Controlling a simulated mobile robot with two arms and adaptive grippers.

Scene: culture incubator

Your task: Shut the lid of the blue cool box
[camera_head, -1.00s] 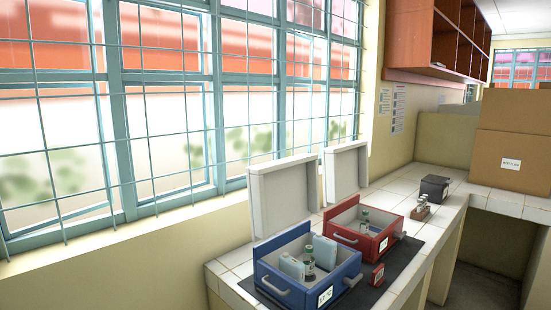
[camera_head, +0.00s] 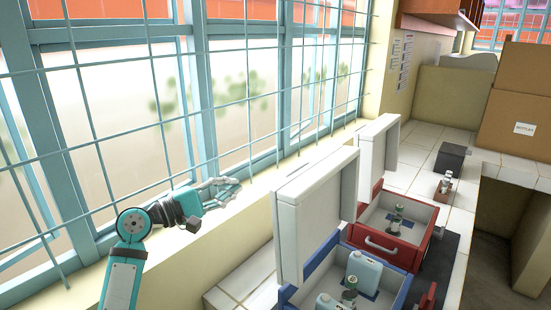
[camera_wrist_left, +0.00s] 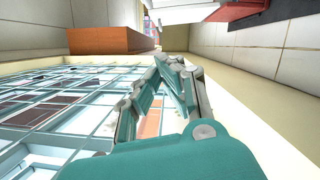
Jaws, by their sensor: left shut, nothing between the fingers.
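The blue cool box (camera_head: 399,296) stands at the bottom of the head view, partly cut off by the frame edge. Its white lid (camera_head: 318,215) stands open and upright on the window side. Inside are pale blue packs (camera_head: 363,270) and a small vial (camera_head: 350,290). My left gripper (camera_head: 236,187) is shut and empty, beside the window and left of the raised lid, apart from it. In the left wrist view its fingers (camera_wrist_left: 172,62) come together ahead. My right gripper is not in view.
A red cool box (camera_head: 398,253) with its own raised lid (camera_head: 378,155) stands just behind the blue one. A barred window (camera_head: 150,110) runs along the left. A dark small box (camera_head: 450,157) and a cardboard box (camera_head: 515,110) are farther back.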

